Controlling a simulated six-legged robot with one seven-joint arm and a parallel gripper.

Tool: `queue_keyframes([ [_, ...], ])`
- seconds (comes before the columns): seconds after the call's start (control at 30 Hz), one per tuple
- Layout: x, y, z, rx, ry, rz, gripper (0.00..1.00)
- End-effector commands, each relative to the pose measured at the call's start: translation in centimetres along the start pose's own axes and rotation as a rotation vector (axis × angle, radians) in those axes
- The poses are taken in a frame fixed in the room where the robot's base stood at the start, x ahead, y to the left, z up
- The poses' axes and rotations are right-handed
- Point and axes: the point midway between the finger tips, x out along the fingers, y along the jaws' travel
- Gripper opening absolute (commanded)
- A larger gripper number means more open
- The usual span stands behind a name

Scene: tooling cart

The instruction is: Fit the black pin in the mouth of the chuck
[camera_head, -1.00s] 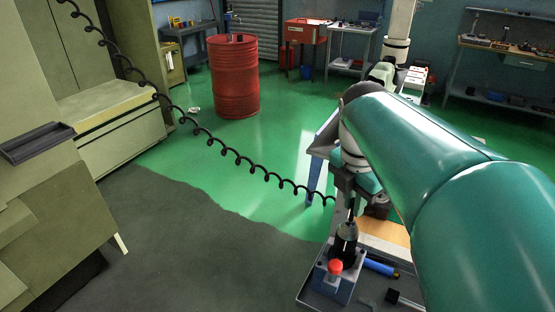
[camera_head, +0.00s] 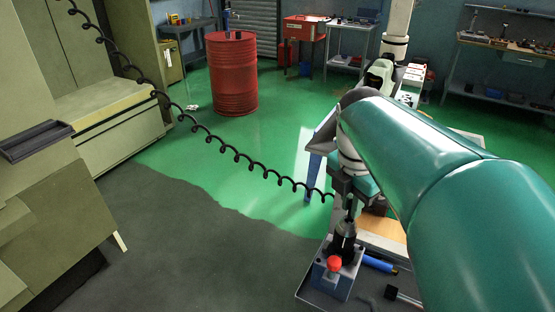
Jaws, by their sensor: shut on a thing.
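The chuck (camera_head: 346,229) is a dark, tapered piece standing upright on a grey-blue block with a red knob (camera_head: 334,263), on the cart's tray at the lower middle. My gripper (camera_head: 349,204) points down directly above the chuck, at the end of my teal arm. It is shut on the black pin (camera_head: 349,213), which shows only as a short dark sliver between the fingers and the chuck's top. At this size I cannot tell whether the pin's lower end is inside the mouth or just above it.
The cart tray (camera_head: 312,291) also holds a blue cylinder (camera_head: 379,264) and a small black-headed tool (camera_head: 391,292) right of the chuck. A coiled black cable (camera_head: 239,157) hangs across the left. A red drum (camera_head: 232,75) stands farther back on the green floor.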

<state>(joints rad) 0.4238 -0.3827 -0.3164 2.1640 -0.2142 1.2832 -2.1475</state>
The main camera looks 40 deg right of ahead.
Motion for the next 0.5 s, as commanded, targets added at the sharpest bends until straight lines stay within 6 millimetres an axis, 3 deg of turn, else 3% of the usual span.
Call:
queue_keyframes([
  [0.5, 0.71, -0.03, -0.1, 0.0, 0.001, -0.001, 0.0],
])
